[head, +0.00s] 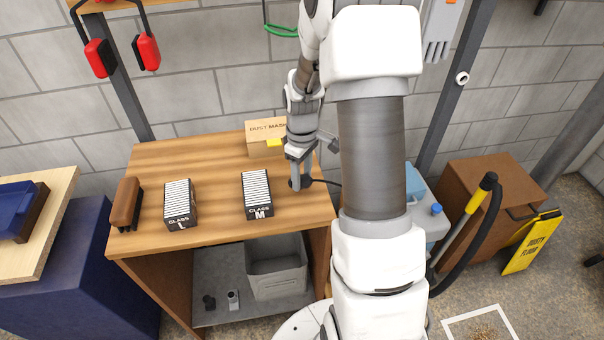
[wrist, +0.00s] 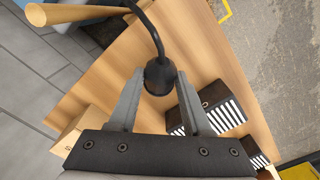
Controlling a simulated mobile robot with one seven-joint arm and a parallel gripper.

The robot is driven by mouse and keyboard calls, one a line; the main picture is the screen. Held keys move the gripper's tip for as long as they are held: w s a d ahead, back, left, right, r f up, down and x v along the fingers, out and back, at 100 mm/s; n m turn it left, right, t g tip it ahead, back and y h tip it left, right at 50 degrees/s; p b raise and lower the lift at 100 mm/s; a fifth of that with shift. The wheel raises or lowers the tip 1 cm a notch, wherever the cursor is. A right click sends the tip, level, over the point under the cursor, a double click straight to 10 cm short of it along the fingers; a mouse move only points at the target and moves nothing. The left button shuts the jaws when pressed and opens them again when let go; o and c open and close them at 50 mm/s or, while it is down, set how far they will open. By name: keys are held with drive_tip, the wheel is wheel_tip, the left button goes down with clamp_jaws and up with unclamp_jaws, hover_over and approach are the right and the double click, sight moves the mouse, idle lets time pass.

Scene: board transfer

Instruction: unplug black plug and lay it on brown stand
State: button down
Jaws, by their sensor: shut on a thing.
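My gripper (head: 295,184) points down at the right part of the wooden table. Its two fingers are shut on the black plug (wrist: 160,77), with one finger on each side. In the head view the plug shows only as a dark bit beside the fingertips, mostly hidden. A black cable (wrist: 152,32) runs from the plug, and it also shows to the right of my gripper in the head view. I cannot tell whether the plug is still in a socket or clear of it. A brown block with dark ends, seemingly the brown stand (head: 125,204), is at the table's left edge, empty on top.
The wooden table (head: 215,220) bears a CLASS L box (head: 180,204) and a CLASS M box (head: 256,194), between the brown block and my gripper. A dust mask box (head: 262,139) stands at the back. A grey bin (head: 277,284) is on the shelf below.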

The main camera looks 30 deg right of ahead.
sight(302, 176)
drive_tip(key=shift+c, duration=1.3)
unclamp_jaws()
drive_tip(key=shift+r, duration=0.15)
wheel_tip(302, 176, up, 17)
drive_tip(key=p, duration=0.1)
drive_tip(key=shift+r, duration=0.15)
